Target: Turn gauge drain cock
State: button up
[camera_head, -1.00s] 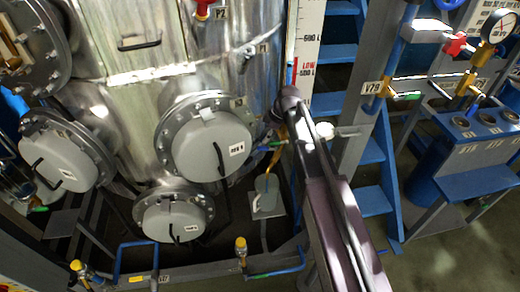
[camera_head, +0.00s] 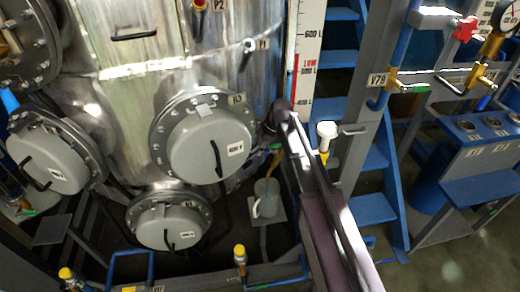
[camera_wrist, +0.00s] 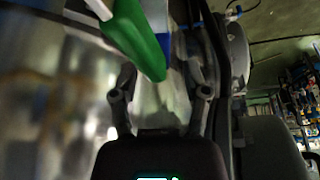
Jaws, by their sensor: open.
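A green lever handle (camera_wrist: 148,45), which looks like the gauge drain cock's handle, fills the upper middle of the wrist view. My gripper (camera_wrist: 163,85) is open there, one finger on each side, with the green lever above and between them. I cannot tell whether a finger touches it. In the head view a small bit of green (camera_head: 277,147) shows beside my arm, above a brownish spout (camera_head: 272,162). My arm hides most of the cock and the gripper there. A pale jug (camera_head: 265,198) stands below the spout.
The steel vessel with grey round covers (camera_head: 210,145) is left of my arm. A level scale board (camera_head: 307,60) rises behind it. A white-topped fitting (camera_head: 326,135) and blue stairs (camera_head: 372,208) are close on the right. A yellow-capped valve (camera_head: 240,252) stands below.

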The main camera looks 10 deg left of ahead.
grip_shut()
